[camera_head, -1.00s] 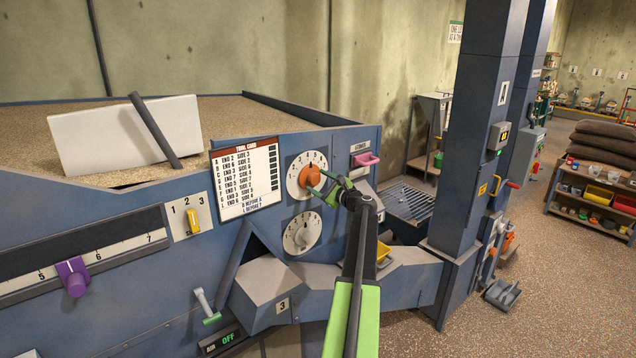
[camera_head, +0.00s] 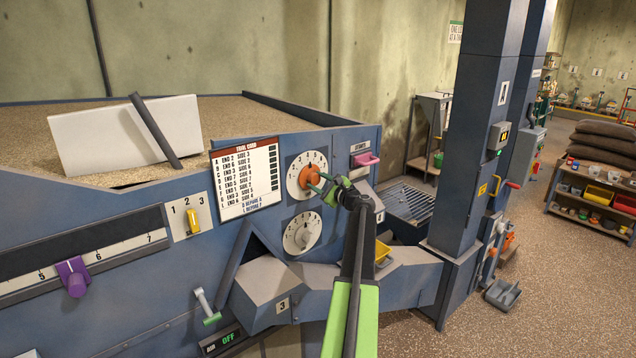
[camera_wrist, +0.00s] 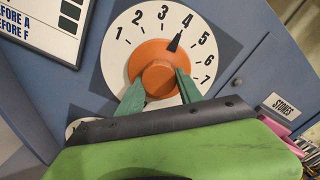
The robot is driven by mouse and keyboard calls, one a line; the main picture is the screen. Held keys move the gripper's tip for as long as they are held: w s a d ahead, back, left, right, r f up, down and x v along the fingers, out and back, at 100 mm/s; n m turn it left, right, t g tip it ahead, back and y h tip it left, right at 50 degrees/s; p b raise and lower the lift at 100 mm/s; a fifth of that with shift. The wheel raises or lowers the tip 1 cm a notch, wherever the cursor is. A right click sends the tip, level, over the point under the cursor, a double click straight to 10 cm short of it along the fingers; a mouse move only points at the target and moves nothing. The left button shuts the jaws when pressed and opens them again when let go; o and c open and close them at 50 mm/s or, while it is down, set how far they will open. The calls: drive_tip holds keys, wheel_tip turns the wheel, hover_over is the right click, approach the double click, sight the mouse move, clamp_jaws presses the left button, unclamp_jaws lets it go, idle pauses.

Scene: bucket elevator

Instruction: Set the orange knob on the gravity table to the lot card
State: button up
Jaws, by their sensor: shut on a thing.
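The orange knob (camera_head: 309,177) sits on a white round dial (camera_head: 294,182) on the gravity table's blue front. In the wrist view the orange knob (camera_wrist: 154,68) has a black pointer close to the 4; numbers 1 to 7 show around it. My gripper (camera_head: 321,183) is at the knob's right side in the head view. In the wrist view its green fingers (camera_wrist: 160,90) stand either side of the knob, shut on it. A white card (camera_head: 245,180) left of the dial lists lettered rows of END and SIDE numbers; I cannot tell if it is the lot card.
A pink handle (camera_head: 366,159) sticks out to the right. A yellow lever (camera_head: 194,221) and a purple slider (camera_head: 73,277) are on the left. A blue column (camera_head: 478,130) stands right of my arm.

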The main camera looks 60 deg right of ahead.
drive_tip(key=n, duration=0.4)
drive_tip(key=shift+d, duration=0.1)
drive_tip(key=o, duration=1.4)
drive_tip(key=shift+c, duration=0.2)
drive_tip(key=v, duration=1.7)
drive_tip(key=shift+s, duration=0.2)
drive_tip(key=shift+r, duration=0.1)
